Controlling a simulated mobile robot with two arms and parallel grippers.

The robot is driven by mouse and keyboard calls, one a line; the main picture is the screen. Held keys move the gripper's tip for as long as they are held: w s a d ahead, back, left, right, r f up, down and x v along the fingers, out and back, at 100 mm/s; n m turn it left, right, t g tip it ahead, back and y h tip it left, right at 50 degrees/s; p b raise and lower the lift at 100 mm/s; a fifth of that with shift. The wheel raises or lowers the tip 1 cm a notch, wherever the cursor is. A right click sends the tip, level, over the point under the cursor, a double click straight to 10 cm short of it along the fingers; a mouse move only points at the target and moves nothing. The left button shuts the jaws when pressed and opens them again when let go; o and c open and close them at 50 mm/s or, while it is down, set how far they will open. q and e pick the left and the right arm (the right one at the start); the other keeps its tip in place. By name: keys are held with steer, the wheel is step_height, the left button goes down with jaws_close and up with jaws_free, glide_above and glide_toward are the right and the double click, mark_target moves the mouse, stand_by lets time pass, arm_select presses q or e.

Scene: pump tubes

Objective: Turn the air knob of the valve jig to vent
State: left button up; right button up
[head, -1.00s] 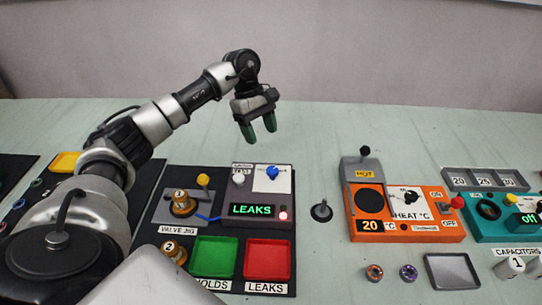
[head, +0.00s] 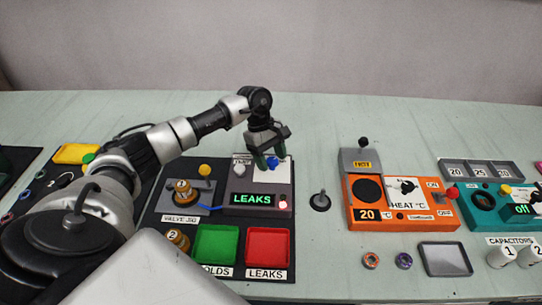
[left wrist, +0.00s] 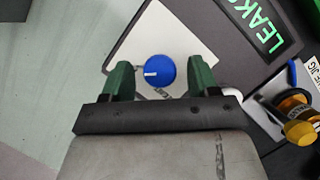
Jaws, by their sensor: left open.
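The valve jig's grey box (head: 240,200) stands on the black mat, with a lit display reading LEAKS (head: 252,199) and a lit red lamp (head: 283,205). The blue air knob (left wrist: 160,71) sits on a white plate (left wrist: 130,45); a white pointer line on it points left in the left wrist view. In the head view the blue knob (head: 272,162) is partly hidden by my left gripper (head: 267,160). My left gripper is open, its green fingertips (left wrist: 160,80) on either side of the knob; I cannot tell whether they touch it. My right gripper is not in view.
Left of the box are a yellow knob (head: 204,171) and a brass tube marked 1 (head: 183,190). A green tray (head: 216,245) and a red tray (head: 268,247) lie in front. An orange heater (head: 400,215) stands to the right.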

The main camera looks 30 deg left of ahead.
arm_select(q)
steer(key=c, duration=0.9)
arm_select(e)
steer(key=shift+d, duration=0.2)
